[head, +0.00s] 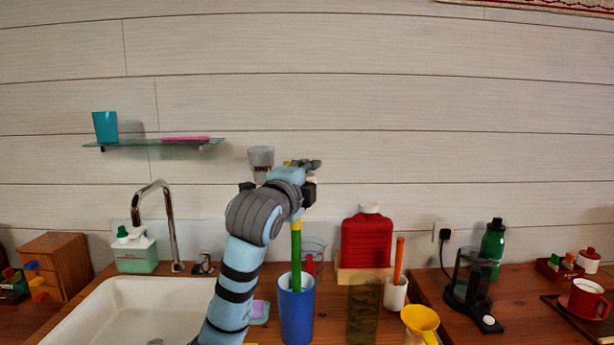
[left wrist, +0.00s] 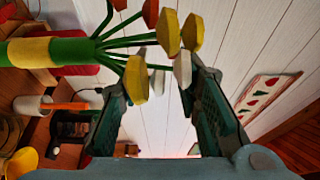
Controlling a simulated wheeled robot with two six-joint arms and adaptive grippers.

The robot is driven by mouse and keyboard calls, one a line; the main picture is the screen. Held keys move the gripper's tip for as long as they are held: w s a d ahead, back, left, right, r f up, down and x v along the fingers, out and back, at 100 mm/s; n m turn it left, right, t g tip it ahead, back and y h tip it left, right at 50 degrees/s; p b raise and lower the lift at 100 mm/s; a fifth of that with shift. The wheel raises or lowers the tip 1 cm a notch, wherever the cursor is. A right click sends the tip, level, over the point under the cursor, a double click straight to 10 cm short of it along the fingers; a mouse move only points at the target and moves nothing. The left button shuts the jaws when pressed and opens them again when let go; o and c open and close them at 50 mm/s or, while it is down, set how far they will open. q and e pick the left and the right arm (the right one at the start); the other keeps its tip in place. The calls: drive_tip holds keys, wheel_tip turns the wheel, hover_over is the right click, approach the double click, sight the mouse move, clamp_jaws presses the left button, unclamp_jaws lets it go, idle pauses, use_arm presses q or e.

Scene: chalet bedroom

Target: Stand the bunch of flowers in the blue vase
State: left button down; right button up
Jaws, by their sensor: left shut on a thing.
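The bunch of flowers has a green stem with a yellow band (head: 296,226). It hangs upright below my left gripper (head: 305,180), which is shut on it near the heads. The stem's lower end shows at the mouth of the blue vase (head: 297,315), apparently just inside the rim; how deep is hidden. The vase stands upright on the counter. In the left wrist view, red, yellow and white heads on thin green stalks (left wrist: 110,42) lie across the fingertips (left wrist: 160,75). My arm hides most of the heads in the head view. My right gripper is not in view.
A clear cup (head: 313,250) stands behind the vase. A dark olive glass (head: 363,315), a yellow funnel-like cup (head: 421,322) and a white cup (head: 395,294) stand to its right. A red bottle (head: 367,240) is behind. The white sink (head: 130,310) is at left.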

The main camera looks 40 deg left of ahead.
use_arm(q)
drive_tip(key=shift+f+b, duration=0.5)
drive_tip(key=shift+f, duration=0.95)
drive_tip(key=shift+f+b, duration=1.45)
drive_tip(key=shift+f, duration=1.1)
unclamp_jaws()
drive_tip(key=p+v, duration=0.2)
drive_tip(key=v, duration=0.8)
idle(0.5)
